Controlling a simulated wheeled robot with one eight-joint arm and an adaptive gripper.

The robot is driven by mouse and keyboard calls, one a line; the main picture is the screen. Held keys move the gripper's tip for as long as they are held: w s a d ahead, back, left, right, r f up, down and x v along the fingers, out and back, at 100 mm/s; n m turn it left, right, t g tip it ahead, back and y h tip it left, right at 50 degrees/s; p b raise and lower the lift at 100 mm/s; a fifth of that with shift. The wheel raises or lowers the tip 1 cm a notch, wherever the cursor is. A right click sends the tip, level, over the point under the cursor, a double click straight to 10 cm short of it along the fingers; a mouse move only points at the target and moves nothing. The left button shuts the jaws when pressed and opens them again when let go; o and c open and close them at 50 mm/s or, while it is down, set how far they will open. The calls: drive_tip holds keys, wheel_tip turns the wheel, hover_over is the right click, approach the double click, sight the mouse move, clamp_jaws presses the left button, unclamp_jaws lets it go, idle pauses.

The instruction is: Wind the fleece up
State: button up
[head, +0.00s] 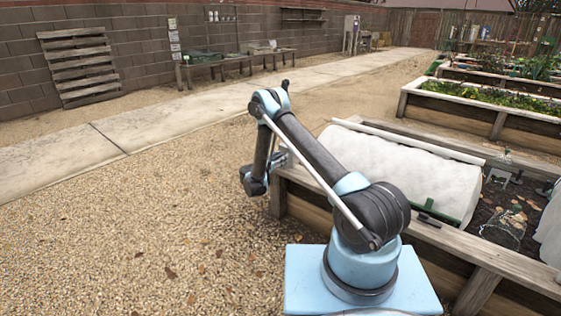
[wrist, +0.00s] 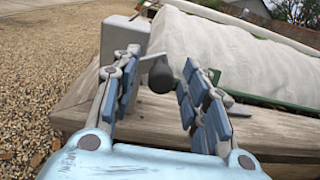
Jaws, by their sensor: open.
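The white fleece (head: 405,170) is spread in a humped cover over the near raised bed; it also shows in the wrist view (wrist: 225,55). A pale roller bar (head: 410,140) runs along its far upper edge. In the wrist view a grey box (wrist: 122,38) sits at the bed's corner, with a dark round-ended handle (wrist: 160,77) in front of it. My gripper (wrist: 160,62) is open, its padded fingers to either side of the handle in the picture. I cannot tell whether they touch it. In the head view my arm mostly hides the gripper and box.
The bed's wooden rim (head: 450,245) runs beneath the gripper. Dark soil, leaves and a wire cloche (head: 502,228) lie right of the fleece. A green strip (head: 435,211) lies along the fleece's near end. Gravel (head: 130,240) at left is open.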

clamp_jaws()
drive_tip(key=shift+f, duration=0.1)
wheel_tip(320, 180, down, 8)
drive_tip(key=w+a+m, duration=0.2)
drive_tip(key=m, duration=1.7)
drive_tip(key=shift+a+r+m+y, duration=0.2)
drive_tip(key=shift+a+m+y, duration=0.05)
drive_tip(key=shift+m+y, duration=0.15)
